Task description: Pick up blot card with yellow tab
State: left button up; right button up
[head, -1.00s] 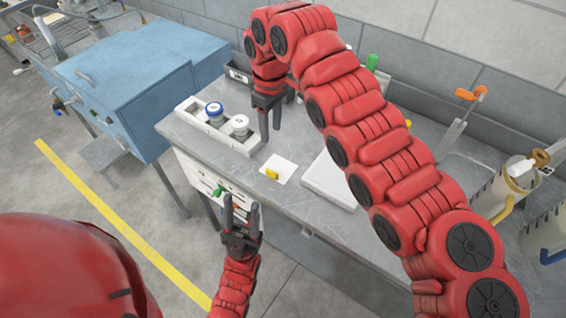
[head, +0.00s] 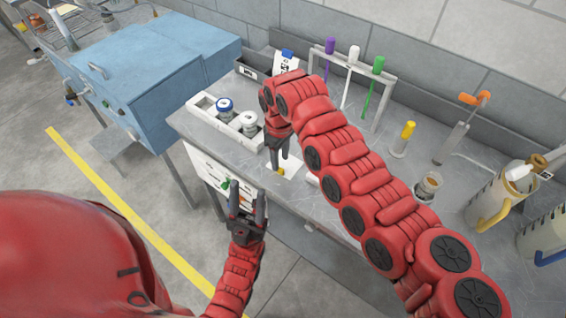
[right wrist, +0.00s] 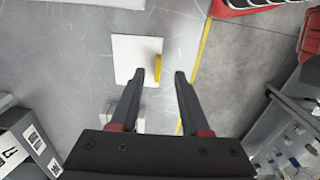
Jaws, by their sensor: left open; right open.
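The blot card (right wrist: 128,58) is a white square lying flat on the grey metal bench, with a yellow tab (right wrist: 158,69) standing along its edge. In the head view the card (head: 292,167) is partly hidden behind my right gripper (head: 277,165). My right gripper, in its wrist view (right wrist: 160,76), is open, with its fingertips around the tab's line of sight; no contact can be made out. The tab shows near the left fingertip. My left gripper (head: 248,192) is open and empty, in front of the bench's drawer front.
A white tray (head: 207,102) with a blue-capped jar (head: 224,104) and a white-capped jar (head: 247,120) is left of my right gripper. A rack (head: 391,80) with purple, white and green-handled tools stands behind. Beakers are at right. A blue cabinet (head: 140,70) stands at left.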

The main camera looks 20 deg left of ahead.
aim_at(281, 169)
jog(key=shift+f+p, duration=0.25)
jog(key=shift+p, duration=0.1)
notch_tip(281, 169, down, 4)
jog(key=shift+d+r+p, duration=0.1)
jog(key=shift+r+p, duration=0.05)
jog(key=shift+p, duration=0.95)
jog(key=shift+w+f, duration=0.15)
jog(key=shift+f, duration=0.3)
grip_shut()
